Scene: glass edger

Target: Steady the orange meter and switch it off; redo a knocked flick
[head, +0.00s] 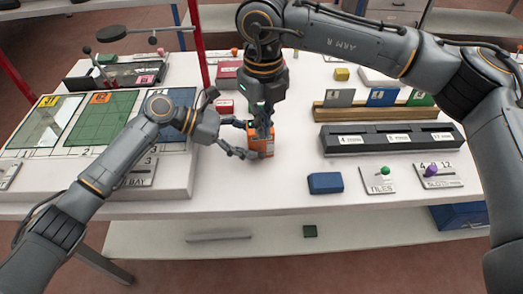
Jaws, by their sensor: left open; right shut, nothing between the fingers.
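The orange meter (262,146) stands on the white table near the middle of the head view. My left gripper (247,141) is open at the meter, with its fingers spread around the left and front of it; whether they touch it I cannot tell. My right gripper (263,131) points down from above and is shut and empty, with its tips over the top of the meter. The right fingers hide part of the meter's top, and I cannot make out the switch or its position.
A blue block (325,183) lies to the right on the table. A bay board with glass panels (103,120) fills the left. The table front is clear.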

